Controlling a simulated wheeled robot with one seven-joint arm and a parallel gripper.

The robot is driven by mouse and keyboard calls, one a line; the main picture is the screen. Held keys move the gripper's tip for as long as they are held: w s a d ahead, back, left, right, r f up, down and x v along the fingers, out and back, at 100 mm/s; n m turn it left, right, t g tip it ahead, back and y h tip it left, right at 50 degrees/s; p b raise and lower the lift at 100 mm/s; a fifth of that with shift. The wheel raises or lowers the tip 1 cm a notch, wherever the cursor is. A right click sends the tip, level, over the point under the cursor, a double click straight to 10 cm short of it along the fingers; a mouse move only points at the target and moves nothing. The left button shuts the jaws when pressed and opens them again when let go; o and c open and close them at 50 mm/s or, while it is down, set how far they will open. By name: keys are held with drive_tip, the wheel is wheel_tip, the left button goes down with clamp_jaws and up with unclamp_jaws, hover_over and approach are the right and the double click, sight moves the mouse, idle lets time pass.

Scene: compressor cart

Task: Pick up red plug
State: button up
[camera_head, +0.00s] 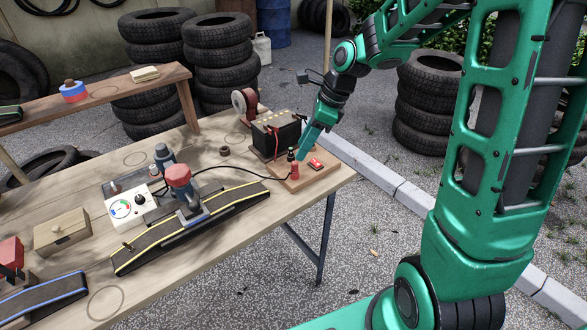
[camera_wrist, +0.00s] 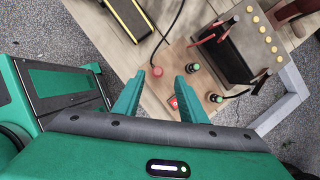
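The red plug (camera_head: 294,171) stands upright on the wooden board (camera_head: 322,176) at the table's right end. A black cable (camera_head: 232,172) runs to it. In the wrist view the red plug (camera_wrist: 157,72) shows between and just beyond the fingertips of my gripper (camera_wrist: 160,80). My gripper is open with nothing between its fingers. In the head view my gripper (camera_head: 304,155) points down above the board, beside the plug; I cannot tell the exact height gap.
A black battery (camera_head: 276,135) stands behind the board. Two green-topped black posts, one here (camera_wrist: 193,67), and a red block with a white mark (camera_wrist: 173,102) are close to the fingers. A gauge box (camera_head: 128,206) and yellow-edged ramp (camera_head: 150,246) lie to the left.

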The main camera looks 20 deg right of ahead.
sight(295, 162)
drive_tip(key=shift+x, duration=2.7)
drive_tip(key=shift+s, duration=0.1)
drive_tip(key=shift+c, duration=0.7)
clamp_jaws()
